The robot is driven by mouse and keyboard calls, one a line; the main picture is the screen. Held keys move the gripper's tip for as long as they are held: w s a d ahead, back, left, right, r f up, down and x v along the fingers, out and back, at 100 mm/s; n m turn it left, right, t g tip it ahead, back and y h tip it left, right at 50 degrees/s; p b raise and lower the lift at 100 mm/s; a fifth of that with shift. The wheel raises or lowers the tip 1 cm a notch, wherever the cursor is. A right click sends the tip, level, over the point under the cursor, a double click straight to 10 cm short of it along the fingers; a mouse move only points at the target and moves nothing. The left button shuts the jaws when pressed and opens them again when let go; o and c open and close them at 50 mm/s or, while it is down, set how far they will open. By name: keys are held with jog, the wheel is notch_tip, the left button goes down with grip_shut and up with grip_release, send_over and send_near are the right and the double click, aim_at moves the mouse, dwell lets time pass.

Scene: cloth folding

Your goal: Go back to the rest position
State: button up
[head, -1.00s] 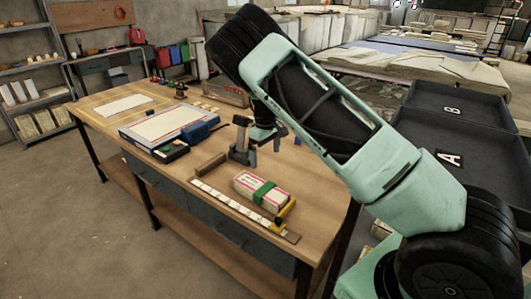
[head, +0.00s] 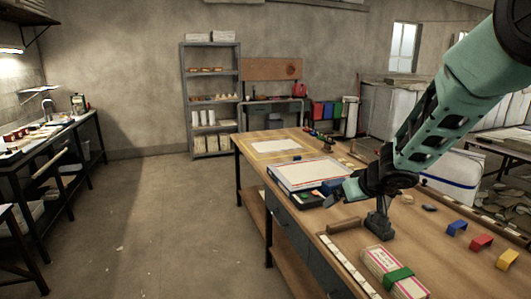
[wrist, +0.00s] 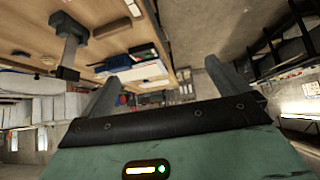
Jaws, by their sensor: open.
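My gripper shows in the wrist view (wrist: 163,88) with its two grey fingers wide apart and nothing between them. In the head view my arm comes in from the upper right, and its end (head: 352,189) is above the table, beside the white stack; the fingers are hard to make out there. A white flat piece with red edging (head: 306,172), perhaps the cloth, lies flat on a blue-edged base on the workbench (head: 345,213). I cannot tell from here whether it is folded.
A grey stand (head: 379,226) is close below my arm. A white box with a green band (head: 393,275) and a white ruler strip (head: 346,262) lie at the front. Blue (head: 457,228), red (head: 481,242) and yellow (head: 507,259) blocks are at right. The floor (head: 150,220) at left is open.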

jog(key=s+a+n+g, duration=0.2)
jog(key=s+a+g, duration=0.2)
jog(key=s, duration=1.6)
jog(key=s+a+n+g+h+b, duration=0.1)
jog(key=s+a+g, duration=0.3)
jog(key=s, duration=1.6)
jog(key=shift+a+r+n+h, duration=0.15)
jog(key=shift+r+n+h, duration=0.15)
jog(key=shift+n, duration=0.5)
